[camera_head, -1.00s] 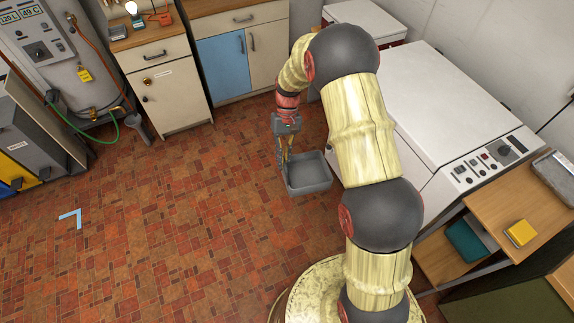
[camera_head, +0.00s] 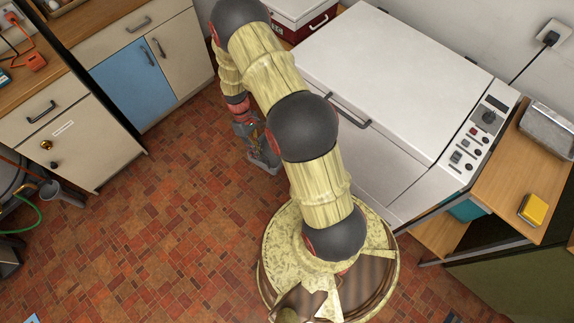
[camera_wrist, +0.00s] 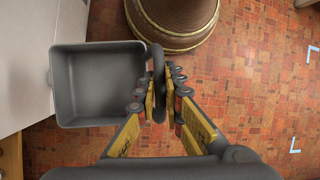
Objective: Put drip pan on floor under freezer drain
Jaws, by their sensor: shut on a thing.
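The drip pan is a grey, square, open tray; it shows at the left of the wrist view (camera_wrist: 98,88) and looks empty. In the head view the drip pan (camera_head: 265,162) is mostly hidden behind my arm. My gripper (camera_wrist: 160,88) is shut on the loop handle at the pan's side, and the pan hangs out to one side of the fingers. In the head view my gripper (camera_head: 254,138) points down in front of the white chest freezer (camera_head: 395,75). I cannot make out the freezer's drain. The pan's height over the floor is hard to judge.
Cream and blue cabinets (camera_head: 133,82) stand at the upper left. A wooden side table (camera_head: 505,190) with a yellow sponge (camera_head: 533,209) stands right of the freezer.

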